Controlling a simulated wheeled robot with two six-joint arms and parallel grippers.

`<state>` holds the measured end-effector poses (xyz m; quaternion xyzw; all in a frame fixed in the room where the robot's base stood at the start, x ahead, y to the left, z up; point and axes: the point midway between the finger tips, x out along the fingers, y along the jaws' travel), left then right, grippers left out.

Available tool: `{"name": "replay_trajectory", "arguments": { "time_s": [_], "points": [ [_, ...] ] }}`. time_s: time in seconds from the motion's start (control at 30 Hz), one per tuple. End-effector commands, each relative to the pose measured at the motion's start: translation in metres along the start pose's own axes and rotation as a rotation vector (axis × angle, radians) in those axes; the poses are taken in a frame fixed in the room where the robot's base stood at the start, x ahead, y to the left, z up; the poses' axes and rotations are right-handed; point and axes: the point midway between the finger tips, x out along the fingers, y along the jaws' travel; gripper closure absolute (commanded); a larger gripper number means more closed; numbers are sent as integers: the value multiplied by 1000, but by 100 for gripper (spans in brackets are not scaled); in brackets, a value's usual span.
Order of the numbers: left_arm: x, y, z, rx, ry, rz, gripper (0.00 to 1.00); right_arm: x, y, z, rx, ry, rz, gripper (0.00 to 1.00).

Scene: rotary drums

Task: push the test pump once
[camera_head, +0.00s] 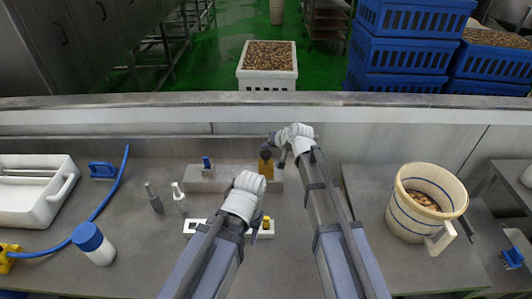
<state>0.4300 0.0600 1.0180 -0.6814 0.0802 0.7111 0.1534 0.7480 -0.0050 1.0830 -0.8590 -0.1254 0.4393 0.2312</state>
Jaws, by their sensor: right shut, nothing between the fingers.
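A yellow fixture with a dark round top (266,168) stands at the back of the grey counter, on a low metal block. It may be the test pump; its label cannot be read. My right gripper (277,148), white-wrapped at the wrist, is shut and empty right beside the dark top. Whether it touches cannot be told. My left gripper (250,212) is lower and nearer, above a white strip with yellow parts (266,228). Its fingers are partly hidden by my arm, so its opening cannot be told.
A small blue knob (207,163) stands on the low block. A grey bottle (154,198), a white bottle (179,196) and a blue-capped jar (93,243) stand at left near a blue hose (112,188). A white bucket (427,202) stands at right.

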Motion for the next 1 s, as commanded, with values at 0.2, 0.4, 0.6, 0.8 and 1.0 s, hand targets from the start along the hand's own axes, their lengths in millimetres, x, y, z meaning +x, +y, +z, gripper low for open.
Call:
{"name": "replay_trajectory", "arguments": {
  "time_s": [0.2,0.4,0.6,0.8,1.0],
  "points": [
    [0,0,0,0,0,0,50,0,0,0,0,0,0,100],
    [0,0,0,0,0,0,50,0,0,0,0,0,0,100],
    [4,0,0,0,0,0,50,3,2,2,0,0,0,100],
    [9,1,0,0,0,0,50,6,5,5,0,0,0,100],
    [8,1,0,0,0,0,50,6,4,4,0,0,0,100]
  ]
}}
